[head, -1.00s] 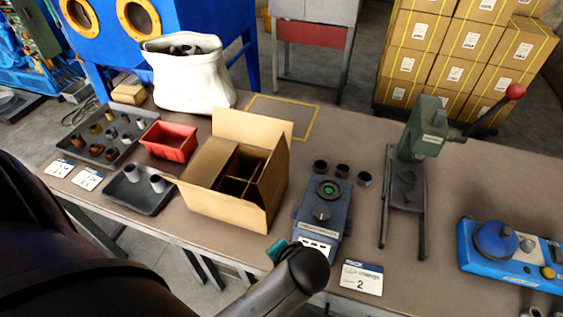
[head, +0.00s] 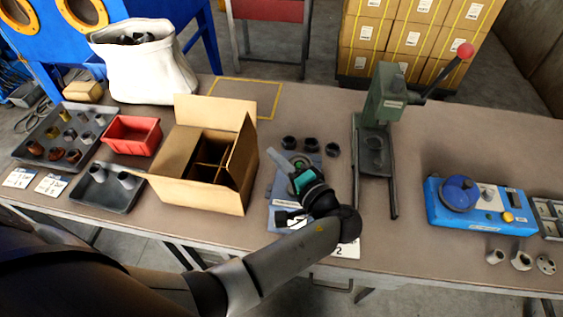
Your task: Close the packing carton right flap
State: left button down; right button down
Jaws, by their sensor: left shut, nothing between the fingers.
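The open cardboard packing carton (head: 197,196) stands on the workbench left of centre, with brown dividers inside. Its right flap (head: 243,152) stands up along the right side, leaning slightly. The back flap (head: 215,110) stands upright, and the left flap (head: 174,152) lies folded inward over part of the opening. My left gripper (head: 279,162) is to the right of the carton, over the blue fixture, apart from the right flap. It is shut and empty; its fingers are small and partly hard to make out. My right gripper is not in view.
A blue fixture (head: 282,190) lies under my left gripper, with several dark rings behind it. A green press (head: 380,110) stands to the right. A red bin (head: 131,135) and a dark tray (head: 106,192) lie left of the carton; a white sack (head: 145,65) stands behind.

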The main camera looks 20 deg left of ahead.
aim_at(241, 138)
pick_arm(q)
jog(key=a, duration=0.2)
jog(key=w+a, duration=0.1)
jog(key=a, duration=0.1)
jog(key=w+a+f+p, duration=0.1)
jog(key=a, duration=0.2)
jog(key=shift+f, duration=0.1)
jog(key=shift+s+a+f, duration=0.15)
jog(key=shift+a+f, duration=0.05)
jog(key=shift+a, duration=0.35)
